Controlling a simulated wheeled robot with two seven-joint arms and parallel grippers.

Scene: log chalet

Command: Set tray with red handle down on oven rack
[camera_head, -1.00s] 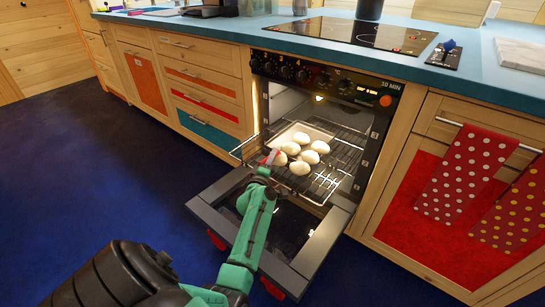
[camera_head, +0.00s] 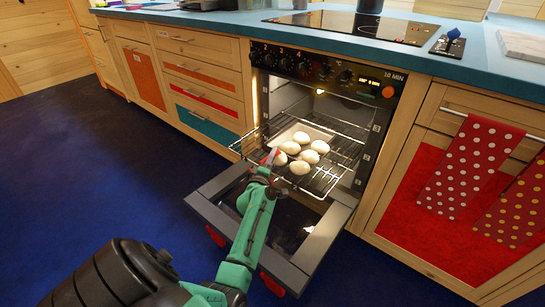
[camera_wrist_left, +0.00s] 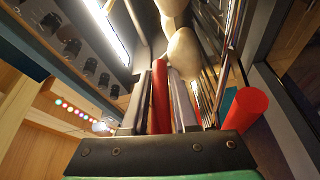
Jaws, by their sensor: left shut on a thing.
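The tray (camera_head: 317,133) is pale and carries several white dough balls. It is inside the open oven, over the wire oven rack (camera_head: 346,148); I cannot tell whether it rests fully on the wires. My left gripper (camera_head: 270,163) is at the tray's front left, above the lowered oven door. It is shut on the red handle (camera_wrist_left: 160,95), which shows between the fingers in the left wrist view. Dough balls (camera_wrist_left: 183,52) show just beyond the fingertips there. The handle is mostly hidden by the gripper in the head view. My right gripper is not in view.
The oven door (camera_head: 325,237) is folded down under my left arm. Rack wires and oven walls lie close around the gripper. A red cylinder (camera_wrist_left: 248,108) is right of the fingers in the wrist view. Spotted towels (camera_head: 470,165) hang at the right. The blue floor at left is clear.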

